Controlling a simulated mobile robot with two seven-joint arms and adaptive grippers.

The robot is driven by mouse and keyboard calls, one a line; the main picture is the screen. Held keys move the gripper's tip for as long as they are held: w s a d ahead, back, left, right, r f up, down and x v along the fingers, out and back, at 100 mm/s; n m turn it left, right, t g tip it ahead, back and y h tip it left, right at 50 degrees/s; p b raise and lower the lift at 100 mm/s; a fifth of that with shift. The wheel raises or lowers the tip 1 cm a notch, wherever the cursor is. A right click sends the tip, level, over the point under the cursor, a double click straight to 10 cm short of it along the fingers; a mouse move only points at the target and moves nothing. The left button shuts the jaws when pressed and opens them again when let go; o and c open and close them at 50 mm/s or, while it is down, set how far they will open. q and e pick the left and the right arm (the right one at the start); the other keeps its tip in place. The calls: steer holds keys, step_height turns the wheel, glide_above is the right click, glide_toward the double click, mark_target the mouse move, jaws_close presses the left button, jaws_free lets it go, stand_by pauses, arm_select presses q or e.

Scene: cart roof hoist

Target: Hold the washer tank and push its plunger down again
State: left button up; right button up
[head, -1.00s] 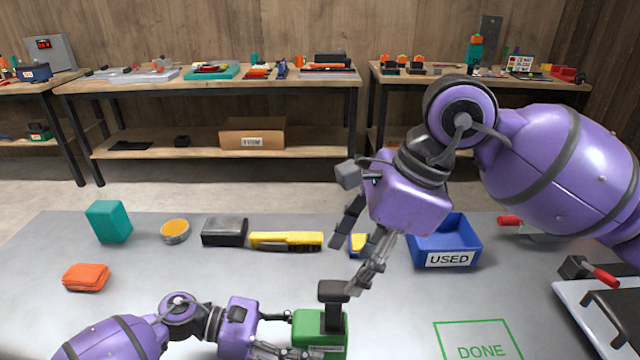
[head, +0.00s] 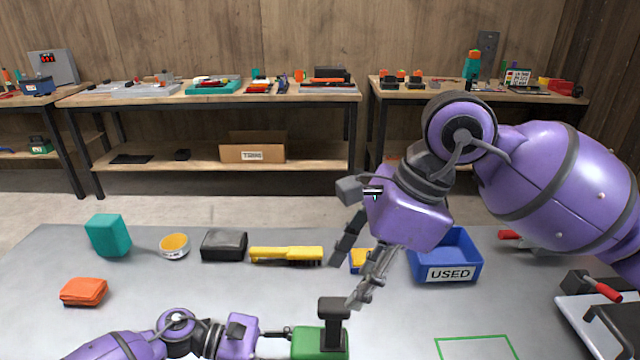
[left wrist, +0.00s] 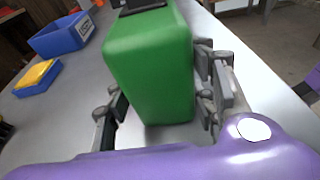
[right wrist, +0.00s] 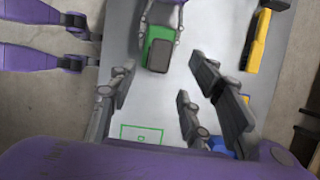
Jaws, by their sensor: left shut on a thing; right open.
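The washer tank is a green box (head: 318,345) at the bottom edge of the head view, upright, its lower part cut off. Its black plunger (head: 334,307) stands up from the top, with a stem showing below the knob. My left gripper (left wrist: 156,95) is shut on the tank, one finger on each side. My right gripper (head: 346,282) is open and empty, its fingers pointing down just above and beside the plunger, apart from it as far as I can tell. In the right wrist view the tank (right wrist: 148,38) and plunger knob (right wrist: 159,56) lie beyond the open fingers.
Along the table stand a teal block (head: 108,235), an orange cloth (head: 84,291), a round tin (head: 174,246), a black box (head: 224,245), a yellow brush (head: 286,255) and a blue "USED" bin (head: 450,273). A green outline (head: 474,340) marks bare table at right.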

mark_target(342, 303)
steer(key=shift+x, duration=3.05)
steer(key=c, duration=1)
steer(key=shift+c, duration=0.2)
steer(key=shift+f, duration=0.4)
